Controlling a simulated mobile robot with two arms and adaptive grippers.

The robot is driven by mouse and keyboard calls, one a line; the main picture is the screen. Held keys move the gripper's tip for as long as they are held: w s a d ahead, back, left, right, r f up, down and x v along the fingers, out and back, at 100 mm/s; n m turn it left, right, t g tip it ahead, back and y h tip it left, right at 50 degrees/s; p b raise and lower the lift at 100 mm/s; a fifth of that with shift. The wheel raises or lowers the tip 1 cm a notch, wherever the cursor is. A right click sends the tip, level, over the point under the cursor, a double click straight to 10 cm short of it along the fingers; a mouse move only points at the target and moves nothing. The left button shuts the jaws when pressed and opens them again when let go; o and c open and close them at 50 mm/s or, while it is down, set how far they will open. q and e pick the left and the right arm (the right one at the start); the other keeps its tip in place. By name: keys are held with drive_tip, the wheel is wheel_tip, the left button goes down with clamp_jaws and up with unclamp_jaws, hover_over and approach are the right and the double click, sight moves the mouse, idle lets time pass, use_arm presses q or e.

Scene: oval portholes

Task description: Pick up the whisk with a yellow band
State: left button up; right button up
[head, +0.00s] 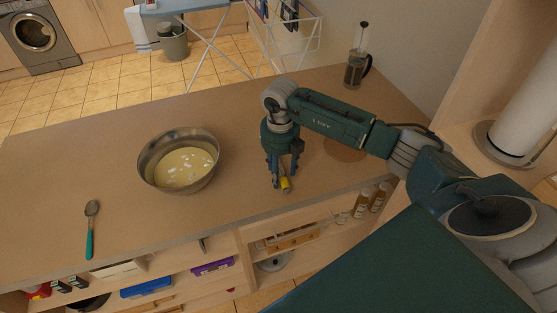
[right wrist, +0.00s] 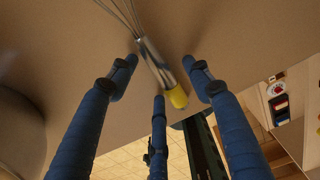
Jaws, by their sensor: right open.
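The whisk (right wrist: 150,56) has steel wires, a steel handle and a yellow band at the handle's end. It lies on the counter; in the head view only its yellow end (head: 285,184) shows clearly, near the front edge, and the rest is hidden by my right gripper (head: 281,176). In the right wrist view the blue fingers of my right gripper (right wrist: 160,76) are spread, with the handle between the two upper fingertips. I see no finger closed on it. My left gripper is not in view.
A steel bowl (head: 147,173) with pale yellow contents stands left of my gripper. A spoon with a teal handle (head: 90,240) lies at the left. A French press (head: 354,72) stands at the back right. Open shelves (head: 222,249) lie below the counter's front edge.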

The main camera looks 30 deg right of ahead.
clamp_jaws()
idle(0.3)
wheel_tip(320, 180, up, 20)
drive_tip(key=b, duration=0.3)
